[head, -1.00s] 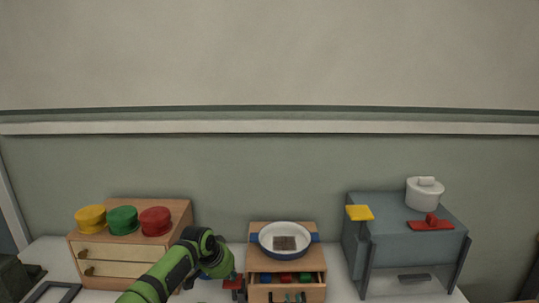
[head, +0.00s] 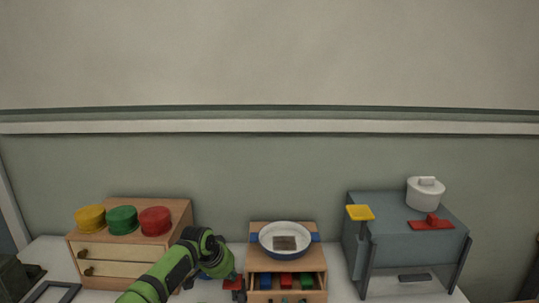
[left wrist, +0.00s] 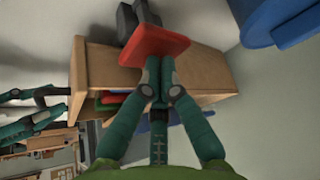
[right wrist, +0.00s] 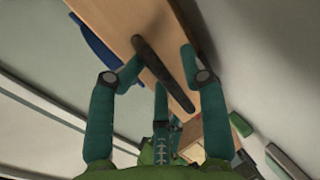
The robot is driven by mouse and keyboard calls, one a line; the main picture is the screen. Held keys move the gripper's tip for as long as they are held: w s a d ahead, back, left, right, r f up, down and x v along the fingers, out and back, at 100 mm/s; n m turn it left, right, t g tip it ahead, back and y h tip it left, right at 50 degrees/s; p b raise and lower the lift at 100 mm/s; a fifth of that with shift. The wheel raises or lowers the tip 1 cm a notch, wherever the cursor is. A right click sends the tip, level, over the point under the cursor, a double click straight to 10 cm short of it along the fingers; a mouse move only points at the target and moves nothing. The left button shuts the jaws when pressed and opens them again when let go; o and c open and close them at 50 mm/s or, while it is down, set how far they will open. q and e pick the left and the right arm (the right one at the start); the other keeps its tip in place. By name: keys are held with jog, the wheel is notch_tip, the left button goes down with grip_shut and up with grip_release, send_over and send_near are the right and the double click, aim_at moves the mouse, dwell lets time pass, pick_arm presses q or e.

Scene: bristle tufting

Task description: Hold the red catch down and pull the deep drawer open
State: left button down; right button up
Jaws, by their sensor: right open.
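The red catch (head: 232,282) is at the left side of the small wooden cabinet (head: 256,231). In the left wrist view it is a flat red plate (left wrist: 155,45). My left gripper (left wrist: 159,75) has its fingertips together against that plate. The cabinet's drawer (head: 287,296) stands partly open and shows blue, red and green blocks. In the right wrist view a dark bar handle (right wrist: 165,75) is on a wooden front. My right gripper (right wrist: 160,65) is open, with a finger on either side of the bar.
A white and blue dish (head: 285,238) with a brown piece stands on the cabinet. A wooden chest (head: 150,208) with yellow, green and red round lids is on the left. A grey-blue stand (head: 390,235) with a white pot (head: 425,193) is on the right.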

pick_arm(q)
jog(key=shift+d+f, duration=0.1)
pick_arm(e)
jog(key=shift+v, duration=1.15)
pick_arm(q)
jog(key=shift+s, duration=0.1)
pick_arm(e)
jog(key=shift+v, duration=1.85)
jog(key=shift+w+r, duration=0.1)
pick_arm(q)
jog(key=shift+r, duration=0.9)
notch_tip(320, 180, up, 7)
jog(key=shift+r, duration=0.2)
jog(key=shift+r, duration=0.1)
jog(key=v, duration=1.1)
jog(key=shift+a+r, duration=0.25)
jog(key=shift+r, duration=0.05)
jog(key=shift+s, duration=0.1)
